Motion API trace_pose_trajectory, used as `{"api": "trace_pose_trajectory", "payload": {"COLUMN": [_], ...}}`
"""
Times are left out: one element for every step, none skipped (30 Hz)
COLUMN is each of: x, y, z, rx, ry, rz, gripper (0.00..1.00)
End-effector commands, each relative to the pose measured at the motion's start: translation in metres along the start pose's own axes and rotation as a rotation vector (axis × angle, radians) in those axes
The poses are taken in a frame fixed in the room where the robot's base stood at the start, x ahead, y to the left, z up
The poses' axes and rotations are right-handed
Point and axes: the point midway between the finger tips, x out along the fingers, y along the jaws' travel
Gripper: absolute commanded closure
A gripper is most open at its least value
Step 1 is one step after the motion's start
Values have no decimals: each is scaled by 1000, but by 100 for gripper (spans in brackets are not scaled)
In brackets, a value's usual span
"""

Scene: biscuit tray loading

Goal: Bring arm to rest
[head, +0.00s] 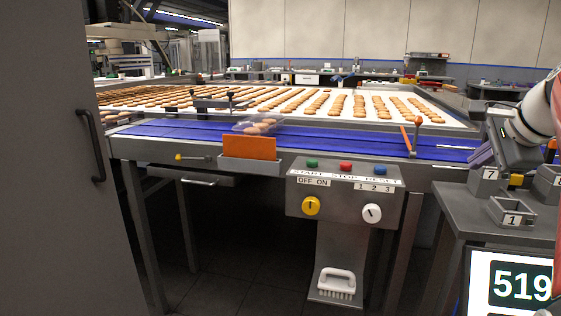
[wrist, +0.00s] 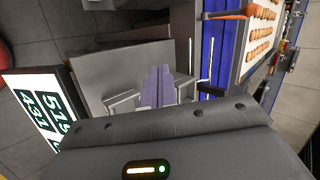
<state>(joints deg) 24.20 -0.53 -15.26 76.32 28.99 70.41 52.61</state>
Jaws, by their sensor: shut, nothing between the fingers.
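My gripper (head: 478,157) is at the right of the head view, above the grey side stand with small numbered bins. Its purple fingers are together and empty. In the wrist view the fingers (wrist: 158,72) point over the grey stand top (wrist: 125,70), between two small grey bins. Part of my arm is cut off by the right edge of the head view.
A bin marked 7 (head: 489,178) and a bin marked 1 (head: 512,214) sit on the stand. A number display (head: 511,285) stands below. The blue conveyor (head: 345,137) carries a clear tray of biscuits (head: 258,127) behind an orange plate (head: 248,147). A grey cabinet (head: 45,160) fills the left.

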Motion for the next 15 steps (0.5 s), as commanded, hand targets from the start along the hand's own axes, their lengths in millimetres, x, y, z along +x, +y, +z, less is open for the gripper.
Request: {"api": "trace_pose_trajectory", "payload": {"x": [0,1,2,3,4,5,6,7,8,10,11,13,14,15,17], "y": [5,9,14,18,23,30,36,42,51,59,67,80,91,103,122], "z": [8,13,19,24,30,38,45,52,61,68,76,88,97,107,121], "rx": [-29,-49,-78,-102,-128,-166,-198,-232,-279,-318,-360,-423,-476,-535,-625], "ry": [-7,-11,-16,-19,-24,-30,-34,-40,-47,-53,-60,-70,-76,-86,-98], "rz": [6,11,17,24,30,38,45,52,62,69,79,91,99,110,123], "gripper": [100,100,100,100,100,100,100,100,100,100,100,100,100,100,100]}}
